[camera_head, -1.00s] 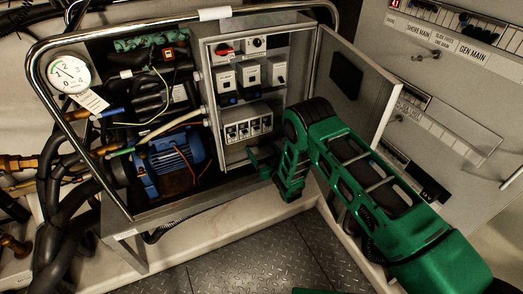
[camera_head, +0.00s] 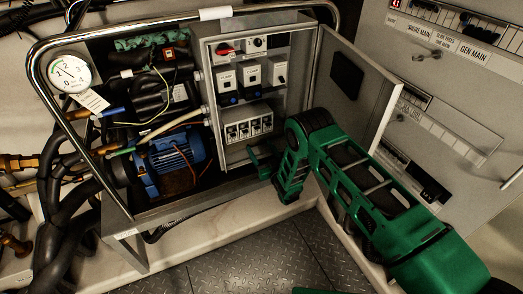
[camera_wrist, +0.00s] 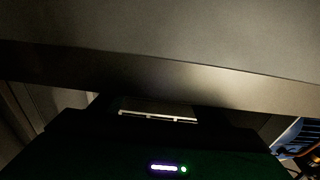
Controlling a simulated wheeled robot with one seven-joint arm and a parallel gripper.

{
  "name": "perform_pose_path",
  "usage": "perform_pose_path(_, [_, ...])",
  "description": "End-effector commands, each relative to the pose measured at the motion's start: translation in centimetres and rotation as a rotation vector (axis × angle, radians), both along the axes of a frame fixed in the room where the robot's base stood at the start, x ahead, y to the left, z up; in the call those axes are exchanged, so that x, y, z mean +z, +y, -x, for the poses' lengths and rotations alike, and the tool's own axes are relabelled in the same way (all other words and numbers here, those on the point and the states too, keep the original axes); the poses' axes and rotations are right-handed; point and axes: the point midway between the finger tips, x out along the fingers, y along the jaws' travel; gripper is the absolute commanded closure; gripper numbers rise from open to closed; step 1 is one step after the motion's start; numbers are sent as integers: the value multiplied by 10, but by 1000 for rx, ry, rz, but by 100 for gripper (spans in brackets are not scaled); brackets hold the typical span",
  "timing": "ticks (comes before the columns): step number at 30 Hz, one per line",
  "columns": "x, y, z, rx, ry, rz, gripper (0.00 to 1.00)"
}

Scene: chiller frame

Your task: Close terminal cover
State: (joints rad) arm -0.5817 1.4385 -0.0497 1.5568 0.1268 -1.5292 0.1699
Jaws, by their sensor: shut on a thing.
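The open grey control box (camera_head: 220,100) stands in the chiller frame, with a row of terminals in a pale block (camera_head: 248,128) low inside it. My green gripper (camera_head: 259,160) is at the lower right of this block, by the box's bottom edge. Its jaws are shut on what seems to be the edge of the terminal cover; the contact is too small and dark to see clearly in the head view. In the wrist view a broad grey panel (camera_wrist: 160,65) fills the top, close above the dark jaws (camera_wrist: 155,110).
The box's grey door (camera_head: 355,85) stands open at the right, behind my arm. A blue motor (camera_head: 172,160), hoses and a gauge (camera_head: 69,73) are at the left. A metal tube rail (camera_head: 150,24) runs around the frame. The patterned floor (camera_head: 250,262) in front is clear.

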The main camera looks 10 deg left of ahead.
Motion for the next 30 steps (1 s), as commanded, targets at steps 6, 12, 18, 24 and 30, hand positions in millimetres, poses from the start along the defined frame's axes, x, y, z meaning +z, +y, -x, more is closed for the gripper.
perform_pose_path(6, [-1, -3, -2, -4, -14, -4, 55])
perform_pose_path(12, [-1, -4, -3, -4, -14, -4, 22])
perform_pose_path(18, [-1, -2, -2, -3, -13, -5, 22])
perform_pose_path(24, [-3, -8, 8, -3, -9, -4, 22])
perform_pose_path(30, [-7, -27, 36, -4, -8, -4, 22])
